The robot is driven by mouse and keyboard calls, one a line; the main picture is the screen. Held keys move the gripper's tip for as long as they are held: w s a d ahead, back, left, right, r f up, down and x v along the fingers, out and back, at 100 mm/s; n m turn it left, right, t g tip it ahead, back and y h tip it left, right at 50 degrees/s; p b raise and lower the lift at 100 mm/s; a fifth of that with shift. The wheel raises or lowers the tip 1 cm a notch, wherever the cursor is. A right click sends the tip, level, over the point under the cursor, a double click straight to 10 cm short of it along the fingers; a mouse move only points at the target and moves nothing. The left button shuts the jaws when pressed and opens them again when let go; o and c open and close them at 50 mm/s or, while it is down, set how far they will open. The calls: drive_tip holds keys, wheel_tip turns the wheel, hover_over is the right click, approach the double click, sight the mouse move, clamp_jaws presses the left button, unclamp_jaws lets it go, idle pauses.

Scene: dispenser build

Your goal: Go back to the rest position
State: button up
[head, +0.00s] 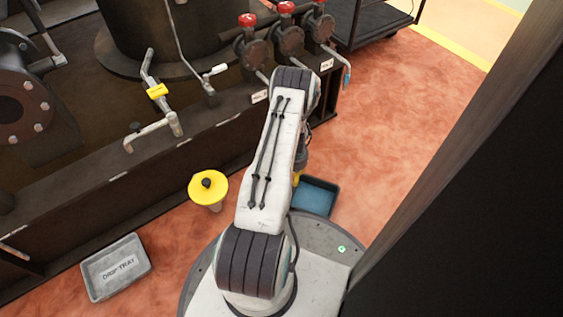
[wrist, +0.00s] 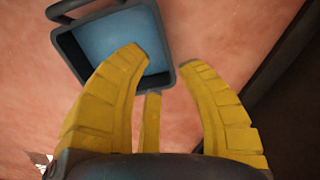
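My arm reaches forward from my round base in the head view. My gripper shows in the wrist view (wrist: 162,65) with its yellow fingers spread apart and nothing between them. In the head view only a bit of a yellow finger (head: 296,179) shows beside the arm; the rest is hidden behind the arm links. The fingers are above a blue tray with a dark rim (wrist: 172,35), and the tray lies on the floor. The same blue tray (head: 316,198) shows in the head view, right of the arm, partly hidden.
A grey drip tray (head: 116,268) lies on the floor at lower left. A yellow-topped post (head: 208,187) stands left of the arm. A machine skid with red-handled valves (head: 286,8) is ahead. A dark panel (head: 480,200) is close on the right. Reddish floor (head: 390,110) beyond is clear.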

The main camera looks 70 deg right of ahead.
idle(0.3)
